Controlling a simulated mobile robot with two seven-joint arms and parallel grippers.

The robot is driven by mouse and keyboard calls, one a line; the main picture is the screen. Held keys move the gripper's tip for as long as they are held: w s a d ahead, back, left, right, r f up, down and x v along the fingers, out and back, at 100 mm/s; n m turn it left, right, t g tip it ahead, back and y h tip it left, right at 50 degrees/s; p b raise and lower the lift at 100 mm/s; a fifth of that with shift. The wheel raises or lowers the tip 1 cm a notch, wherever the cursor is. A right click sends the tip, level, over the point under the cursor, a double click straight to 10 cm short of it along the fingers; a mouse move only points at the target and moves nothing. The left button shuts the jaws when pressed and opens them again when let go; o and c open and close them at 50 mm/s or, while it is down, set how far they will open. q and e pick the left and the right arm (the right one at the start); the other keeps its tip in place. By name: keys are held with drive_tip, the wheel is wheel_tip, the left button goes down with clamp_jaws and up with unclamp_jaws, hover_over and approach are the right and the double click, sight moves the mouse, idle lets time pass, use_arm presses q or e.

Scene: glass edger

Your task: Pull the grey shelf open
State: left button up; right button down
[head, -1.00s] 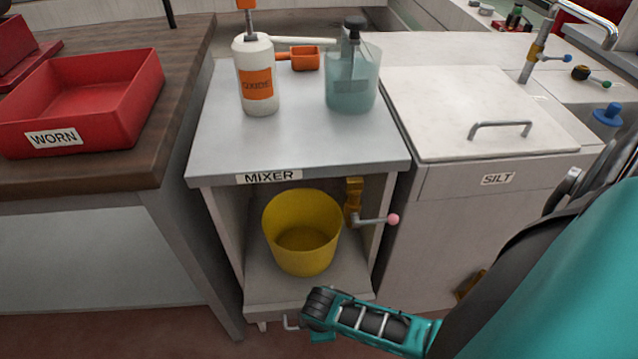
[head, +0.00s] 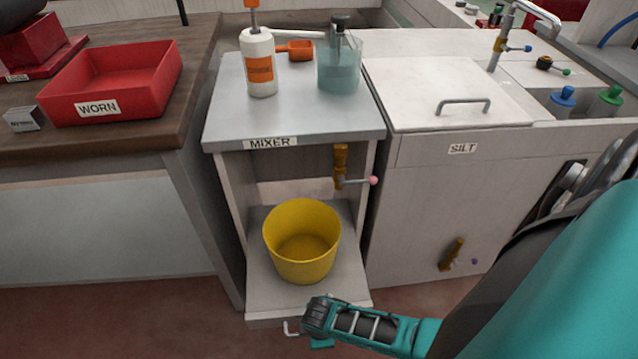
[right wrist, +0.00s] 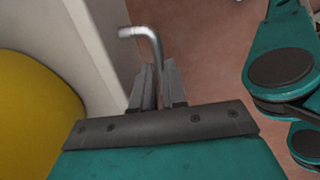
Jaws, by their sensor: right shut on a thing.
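The grey shelf (head: 268,290) is a flat pull-out board at the bottom of the mixer stand, and it extends out in front of the stand. A yellow bucket (head: 302,243) stands upright on it. A metal handle (head: 291,329) is at the shelf's front edge, partly hidden by my gripper. My right gripper (head: 308,322) is shut on this handle. In the right wrist view the bent handle (right wrist: 145,36) runs down between the two fingers (right wrist: 152,88). My left gripper is not in view.
The mixer stand's top (head: 290,118) holds an oxide bottle (head: 259,65), an orange scoop (head: 295,50) and a bluish jug (head: 339,68). A tap with a pink-knobbed lever (head: 358,181) hangs above the shelf. The silt cabinet (head: 415,200) stands right, a wooden counter left.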

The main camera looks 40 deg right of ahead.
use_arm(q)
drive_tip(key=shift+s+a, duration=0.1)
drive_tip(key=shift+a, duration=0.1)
use_arm(e)
drive_tip(key=shift+s+a, duration=0.15)
drive_tip(key=shift+s, duration=0.15)
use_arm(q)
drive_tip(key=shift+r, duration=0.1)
use_arm(e)
drive_tip(key=c, duration=1.2)
unclamp_jaws()
drive_tip(key=shift+o, duration=0.2)
drive_tip(key=shift+w, duration=0.1)
use_arm(q)
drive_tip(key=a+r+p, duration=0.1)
drive_tip(key=p, duration=0.2)
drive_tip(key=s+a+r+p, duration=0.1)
drive_tip(key=p, duration=0.2)
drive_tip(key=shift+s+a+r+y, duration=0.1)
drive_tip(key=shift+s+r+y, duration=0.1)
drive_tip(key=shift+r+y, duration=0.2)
use_arm(e)
wheel_tip(320, 180, up, 13)
drive_tip(key=s+a, duration=0.1)
drive_tip(key=s, duration=0.1)
drive_tip(key=shift+f, duration=0.15)
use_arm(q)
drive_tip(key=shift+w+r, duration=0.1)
